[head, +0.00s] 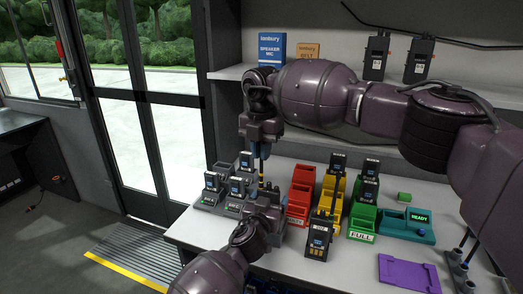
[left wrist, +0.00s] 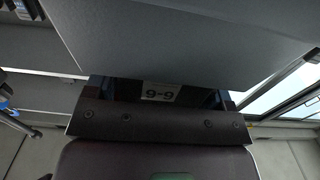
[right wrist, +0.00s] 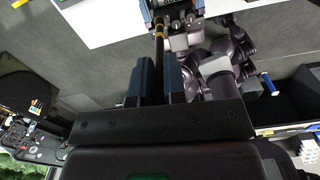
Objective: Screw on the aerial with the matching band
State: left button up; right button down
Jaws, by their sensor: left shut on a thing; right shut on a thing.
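My right gripper (head: 263,152) is shut on a dark, thin aerial (right wrist: 160,45) with yellow bands near its far end. The aerial points down from the fingers in the head view and also shows there (head: 261,178). My left gripper (head: 263,203) is directly below it, low over the bench. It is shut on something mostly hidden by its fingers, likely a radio. A large grey surface with a label (left wrist: 160,92) fills much of the left wrist view. The aerial's lower end is at the left gripper; I cannot tell whether it is seated.
Several radios stand in grey holders (head: 208,199) at left. Red (head: 298,205), yellow and green bins (head: 361,224) fill the middle, with a radio (head: 320,236) in front. A teal READY unit (head: 407,226), purple tray (head: 408,272) and aerial rack (head: 459,268) are at right.

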jog(key=m, duration=0.5)
jog(key=shift+m, duration=0.3)
jog(key=m, duration=1.5)
jog(key=shift+a, duration=0.15)
jog(key=c, duration=1.2)
grip_release()
